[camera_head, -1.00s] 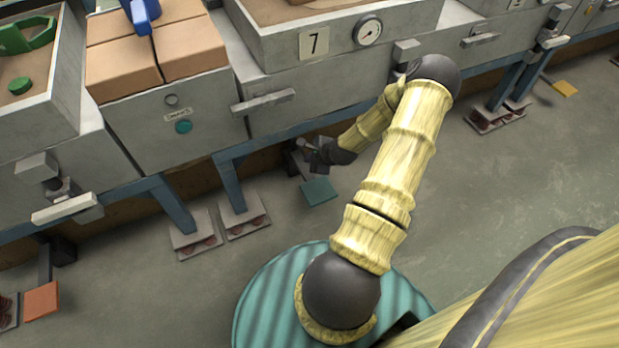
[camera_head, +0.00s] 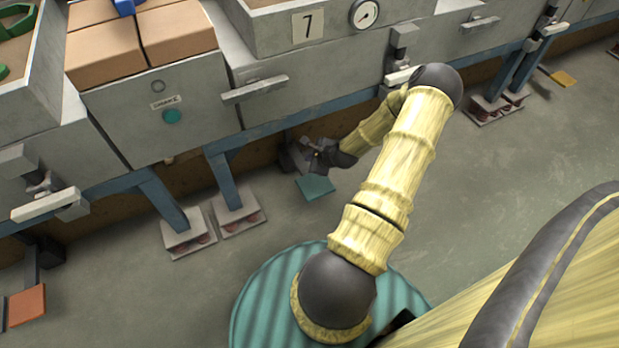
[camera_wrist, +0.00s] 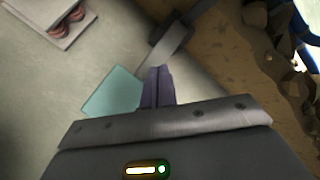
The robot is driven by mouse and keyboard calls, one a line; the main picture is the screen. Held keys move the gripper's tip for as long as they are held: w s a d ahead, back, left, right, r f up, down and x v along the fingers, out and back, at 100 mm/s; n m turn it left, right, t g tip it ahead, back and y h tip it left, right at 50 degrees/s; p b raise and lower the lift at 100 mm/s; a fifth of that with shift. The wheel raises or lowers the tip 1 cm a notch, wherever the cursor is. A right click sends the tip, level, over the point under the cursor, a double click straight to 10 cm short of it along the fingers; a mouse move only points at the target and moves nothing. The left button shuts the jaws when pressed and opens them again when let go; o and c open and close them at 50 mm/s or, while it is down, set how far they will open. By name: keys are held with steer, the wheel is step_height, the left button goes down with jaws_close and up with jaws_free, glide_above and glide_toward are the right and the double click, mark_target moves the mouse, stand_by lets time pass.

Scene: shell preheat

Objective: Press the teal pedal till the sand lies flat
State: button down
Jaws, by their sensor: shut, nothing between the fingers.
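The teal pedal (camera_head: 315,187) is a flat square plate low over the floor, under the bench front with the number 7. It also shows in the wrist view (camera_wrist: 116,94), left of my fingers, with a grey bar running up from near its far side. My gripper (camera_head: 318,155) is shut and empty, reaching low by the pedal's far edge. In the wrist view my closed fingers (camera_wrist: 157,78) overlap the pedal's right edge; I cannot tell whether they touch it. Sand (camera_head: 272,2) shows only as a sliver in the number 7 box, so its surface cannot be judged.
An orange pedal (camera_head: 27,305) lies far left and a yellow one (camera_head: 563,78) far right. Blue bench legs (camera_head: 223,182) on padded feet (camera_head: 238,218) stand left of the teal pedal.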

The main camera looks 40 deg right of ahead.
mark_target(311, 175)
step_height(311, 175, down, 3)
steer(key=b, duration=0.2)
steer(key=shift+w+a+b, duration=0.1)
steer(key=shift+b, duration=0.3)
steer(key=shift+f, duration=1.15)
steer(key=shift+s, duration=0.2)
steer(key=shift+w, duration=0.1)
steer(key=shift+f, duration=0.1)
stand_by(0.3)
steer(key=shift+f, duration=0.25)
